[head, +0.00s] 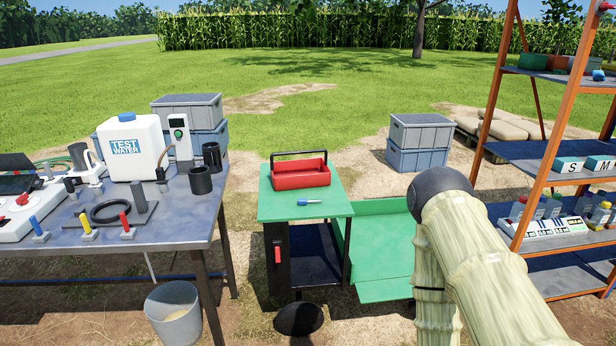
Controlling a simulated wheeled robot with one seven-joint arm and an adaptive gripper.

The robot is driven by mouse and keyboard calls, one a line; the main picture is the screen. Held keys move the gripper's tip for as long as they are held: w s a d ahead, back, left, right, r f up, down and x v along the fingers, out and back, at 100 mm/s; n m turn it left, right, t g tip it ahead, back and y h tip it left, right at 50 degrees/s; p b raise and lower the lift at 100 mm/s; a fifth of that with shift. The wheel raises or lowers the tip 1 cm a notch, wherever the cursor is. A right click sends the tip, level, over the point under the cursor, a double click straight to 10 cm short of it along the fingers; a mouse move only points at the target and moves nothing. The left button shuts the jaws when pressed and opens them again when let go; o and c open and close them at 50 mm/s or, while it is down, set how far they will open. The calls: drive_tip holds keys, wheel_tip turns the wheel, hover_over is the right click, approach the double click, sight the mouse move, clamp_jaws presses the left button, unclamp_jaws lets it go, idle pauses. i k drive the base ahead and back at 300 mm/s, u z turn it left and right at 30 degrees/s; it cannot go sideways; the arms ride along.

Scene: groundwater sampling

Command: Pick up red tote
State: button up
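The red tote (300,178) is a shallow open carrier with a dark bar handle arched over it. It sits upright on the green top of a small stand (330,207), towards its back. A blue and white marker (309,202) lies on the same top, in front of the tote. My arm, in a pale ribbed cover, reaches in from the lower right. My gripper cannot be made out in the head view. Nothing is seen touching the tote.
A metal table (180,215) with a white test water container (133,149) stands left. A bucket (175,311) is on the ground below. A lower green surface (382,285) adjoins the stand. An orange-framed shelf (545,150) stands right.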

sight(308, 173)
drive_tip(key=u, duration=0.6)
drive_tip(key=i, duration=0.7)
drive_tip(key=u, duration=0.5)
drive_tip(key=i, duration=0.7)
drive_tip(key=z, duration=0.15)
